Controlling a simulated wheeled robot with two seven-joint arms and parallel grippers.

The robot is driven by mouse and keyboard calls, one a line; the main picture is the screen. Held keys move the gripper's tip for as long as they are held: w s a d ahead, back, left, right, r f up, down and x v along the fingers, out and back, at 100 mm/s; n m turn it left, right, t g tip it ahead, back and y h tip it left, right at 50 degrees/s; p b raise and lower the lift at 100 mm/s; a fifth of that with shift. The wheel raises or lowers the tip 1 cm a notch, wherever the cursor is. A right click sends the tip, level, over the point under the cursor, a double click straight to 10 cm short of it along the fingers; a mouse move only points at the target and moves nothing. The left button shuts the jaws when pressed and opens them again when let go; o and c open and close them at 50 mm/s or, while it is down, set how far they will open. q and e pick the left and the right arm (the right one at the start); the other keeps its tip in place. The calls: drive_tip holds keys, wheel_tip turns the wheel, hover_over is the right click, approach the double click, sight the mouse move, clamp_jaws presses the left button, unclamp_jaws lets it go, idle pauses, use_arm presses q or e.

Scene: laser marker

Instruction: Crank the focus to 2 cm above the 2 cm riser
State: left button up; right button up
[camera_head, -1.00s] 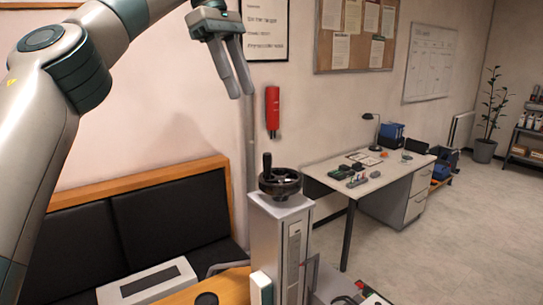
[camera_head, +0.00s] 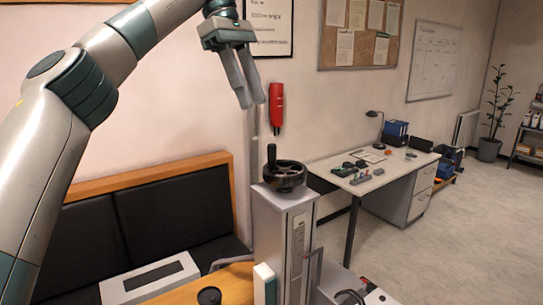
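The crank is a black handwheel (camera_head: 285,176) with an upright knob (camera_head: 271,154) at its far left rim. It sits on top of a grey metal column (camera_head: 284,228). My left gripper (camera_head: 252,104) hangs above and a little left of the handwheel, fingers pointing down. Its two fingers are a small gap apart with nothing between them, and they do not touch the wheel or knob. My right gripper is out of view. The riser and the laser head cannot be made out; the column's lower part is cut off by the picture's bottom edge.
A wooden table (camera_head: 235,285) with a black round piece (camera_head: 209,296) lies left of the column. A black padded bench (camera_head: 160,224) stands against the wall. A red object (camera_head: 276,108) hangs on the wall behind. A desk (camera_head: 385,170) stands at back right, with open floor beyond.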

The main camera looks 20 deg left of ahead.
sight(269, 145)
use_arm(q)
drive_tip(key=b+x, duration=0.2)
drive_tip(key=x, duration=0.6)
drive_tip(key=shift+a+f, duration=0.1)
drive_tip(key=shift+a, duration=0.05)
drive_tip(key=p+x, duration=0.1)
drive_tip(key=x, duration=0.2)
drive_tip(key=shift+d+f+p, duration=0.2)
drive_tip(key=shift+f+p, duration=0.15)
drive_tip(key=shift+d+f, duration=0.25)
drive_tip(key=shift+f, duration=0.4)
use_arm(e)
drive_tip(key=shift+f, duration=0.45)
use_arm(q)
clamp_jaws()
